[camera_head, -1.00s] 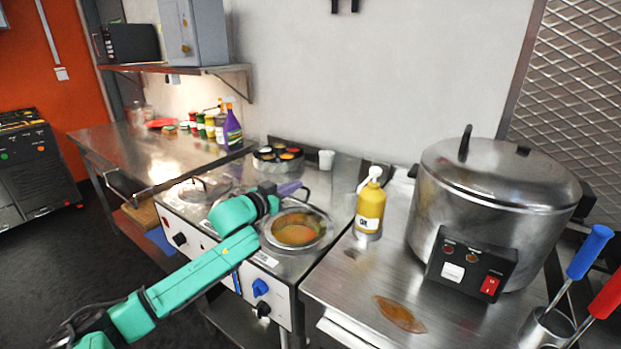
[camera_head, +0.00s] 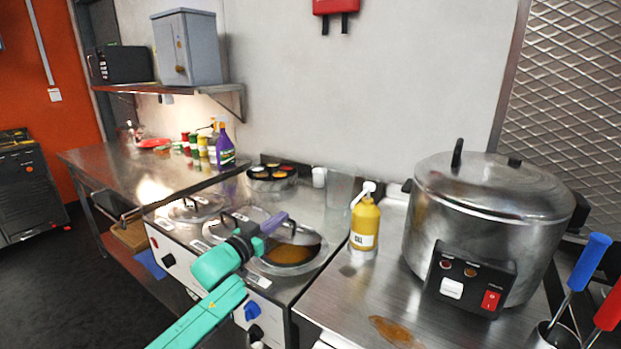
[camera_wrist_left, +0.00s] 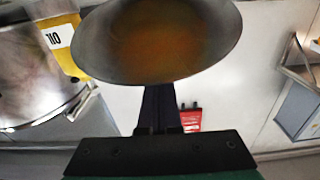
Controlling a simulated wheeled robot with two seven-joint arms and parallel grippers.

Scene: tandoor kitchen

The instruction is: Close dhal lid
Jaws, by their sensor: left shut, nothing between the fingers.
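The dhal pot (camera_head: 262,270), set in the front right of the steel counter, shows orange-brown dhal (camera_head: 288,256) inside. Its metal lid (camera_head: 304,236) is raised and tilted over the far side of the opening, with a dark handle. My left gripper (camera_head: 280,218), with dark purple fingers, is shut and empty at the lid's upper edge, reaching behind it. In the left wrist view the lid's underside (camera_wrist_left: 157,40), with a blurred orange reflection, covers the fingertips; whether they touch it I cannot tell. My right gripper is out of view.
Other lidded pots (camera_head: 195,208) sit to the left. A yellow oil bottle (camera_head: 365,225) and a large steel cooker (camera_head: 487,220) stand to the right. A round spice tray (camera_head: 272,177) and a white cup (camera_head: 319,177) are at the back.

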